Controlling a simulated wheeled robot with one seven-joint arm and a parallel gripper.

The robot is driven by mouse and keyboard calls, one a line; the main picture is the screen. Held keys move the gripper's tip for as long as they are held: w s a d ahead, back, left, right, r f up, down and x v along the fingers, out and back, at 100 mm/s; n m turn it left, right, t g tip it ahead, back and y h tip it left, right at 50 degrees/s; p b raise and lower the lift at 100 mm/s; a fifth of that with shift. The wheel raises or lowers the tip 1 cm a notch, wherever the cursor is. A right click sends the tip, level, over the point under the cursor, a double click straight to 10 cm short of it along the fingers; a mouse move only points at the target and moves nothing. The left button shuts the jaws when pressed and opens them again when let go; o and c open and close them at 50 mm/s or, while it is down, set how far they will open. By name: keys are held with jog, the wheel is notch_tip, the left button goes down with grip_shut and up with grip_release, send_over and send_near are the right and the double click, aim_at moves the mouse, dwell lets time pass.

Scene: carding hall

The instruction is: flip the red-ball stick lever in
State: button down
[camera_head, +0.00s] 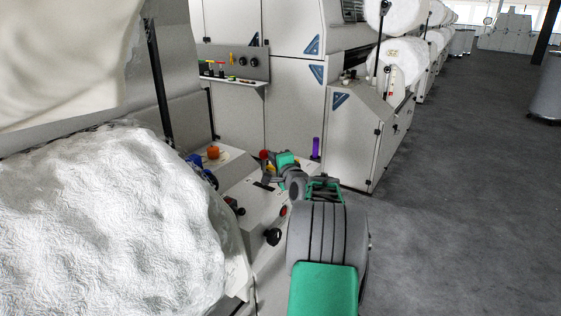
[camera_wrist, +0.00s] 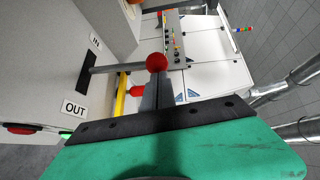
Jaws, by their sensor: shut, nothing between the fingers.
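The lever is a grey stick with a red ball (camera_wrist: 156,62) at its end. In the wrist view its stick (camera_wrist: 118,68) comes out of a dark slot (camera_wrist: 88,73) in a pale panel. The slot has an IN label (camera_wrist: 96,41) at one end and an OUT label (camera_wrist: 74,107) at the other; the stick sits near mid-slot. My gripper (camera_wrist: 157,82) is shut and empty, its tips right beside the ball on the OUT-label side. I cannot tell whether they touch. In the head view the red ball (camera_head: 264,154) shows just left of my gripper (camera_head: 271,169).
A red knob (camera_wrist: 137,91) by a yellow strip lies close to the fingers. In the head view the panel carries a red button (camera_head: 283,211) and black knob (camera_head: 273,237). A purple cylinder (camera_head: 316,148) stands behind the gripper. A white fibre roll (camera_head: 110,225) fills the left; floor (camera_head: 460,200) is clear at right.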

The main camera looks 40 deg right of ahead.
jog(key=w+a+g, duration=0.1)
jog(key=w+a, duration=0.1)
jog(key=w, duration=0.6)
jog(key=shift+r+n+b, duration=0.3)
jog(key=shift+r, duration=0.1)
jog(key=shift+w+a, duration=0.2)
jog(key=shift+a, duration=0.1)
jog(key=shift+r, duration=0.15)
jog(key=s+d+r, duration=0.2)
jog(key=shift+s, duration=0.4)
jog(key=s+a+r, duration=0.3)
jog(key=s+r, duration=0.1)
jog(key=s, duration=0.4)
jog(key=shift+s+a+r+b, duration=0.3)
jog(key=shift+s+a, duration=0.05)
